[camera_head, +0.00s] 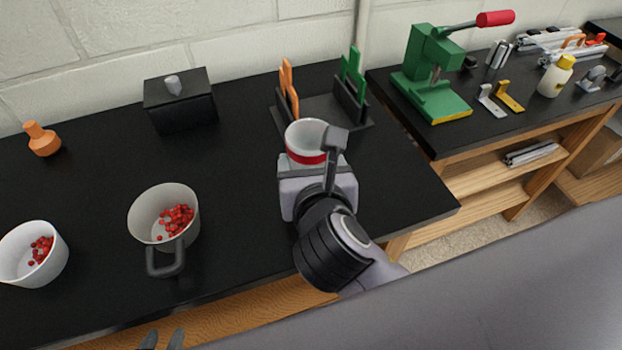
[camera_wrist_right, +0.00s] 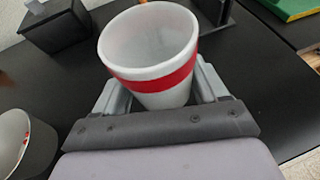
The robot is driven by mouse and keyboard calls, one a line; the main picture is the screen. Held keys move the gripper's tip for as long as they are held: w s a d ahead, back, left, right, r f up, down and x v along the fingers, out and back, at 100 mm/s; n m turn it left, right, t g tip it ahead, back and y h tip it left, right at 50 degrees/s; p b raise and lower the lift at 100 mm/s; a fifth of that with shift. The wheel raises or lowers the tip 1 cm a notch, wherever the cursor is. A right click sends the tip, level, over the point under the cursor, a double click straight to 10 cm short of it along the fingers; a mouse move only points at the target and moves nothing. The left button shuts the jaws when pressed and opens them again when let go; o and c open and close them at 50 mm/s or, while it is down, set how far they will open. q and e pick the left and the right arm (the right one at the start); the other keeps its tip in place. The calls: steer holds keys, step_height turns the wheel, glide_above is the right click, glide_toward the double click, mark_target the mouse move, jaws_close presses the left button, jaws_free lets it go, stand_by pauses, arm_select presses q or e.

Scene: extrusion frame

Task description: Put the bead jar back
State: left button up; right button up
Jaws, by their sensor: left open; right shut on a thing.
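The bead jar, a white tapered cup with a red band (camera_head: 305,157), is between the fingers of my right gripper (camera_head: 312,168). In the right wrist view the jar (camera_wrist_right: 150,55) is upright or slightly tilted, and the visible inside looks empty. Whether its base touches the black table (camera_head: 235,215) is hidden. My left gripper (camera_head: 162,341) shows only its two fingertips at the bottom edge, apart and empty, in front of the table. A pale mug with a dark handle (camera_head: 150,208) and a white bowl (camera_head: 18,268) hold red beads.
Behind the jar stands a dark rack (camera_head: 322,113) with orange and green uprights. A black box (camera_head: 181,117) and an orange stopper-like object (camera_head: 42,140) are at the back left. A green press (camera_head: 428,75) and brackets are on the right bench. Table between mug and jar is clear.

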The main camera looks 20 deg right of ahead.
step_height(320, 180, down, 4)
steer(key=shift+r+b, duration=0.1)
steer(key=shift+b, duration=0.35)
steer(key=o, duration=1.1)
